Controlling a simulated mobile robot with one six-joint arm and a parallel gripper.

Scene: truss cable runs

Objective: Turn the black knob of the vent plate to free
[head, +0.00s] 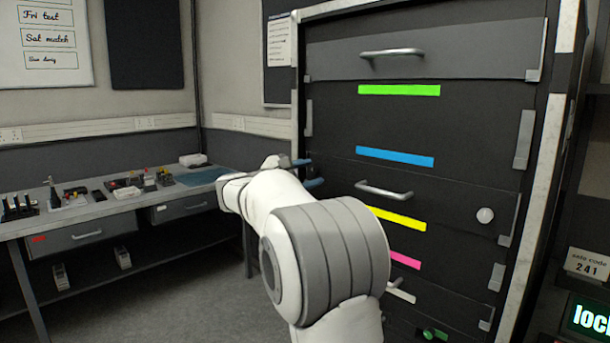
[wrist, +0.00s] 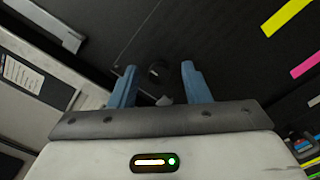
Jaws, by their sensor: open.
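My gripper (head: 312,173) is open, its two blue fingers pointing toward the left side of the dark cabinet front. In the wrist view the fingers of my gripper (wrist: 158,84) stand apart. A small dark rounded shape (wrist: 158,72) shows between and beyond them against the black panel. It may be the black knob, but it is too dark to be sure or to read its setting. Nothing is clearly held. No vent plate can be made out in the head view, where my arm covers part of the cabinet's left side.
The tall cabinet (head: 420,62) has metal handles, coloured strips and a pale round knob (head: 485,215). A green part (head: 430,335) shows low down. A workbench (head: 110,205) with small tools stands at left. A lit green sign (head: 588,318) is at right. Floor left of my arm is clear.

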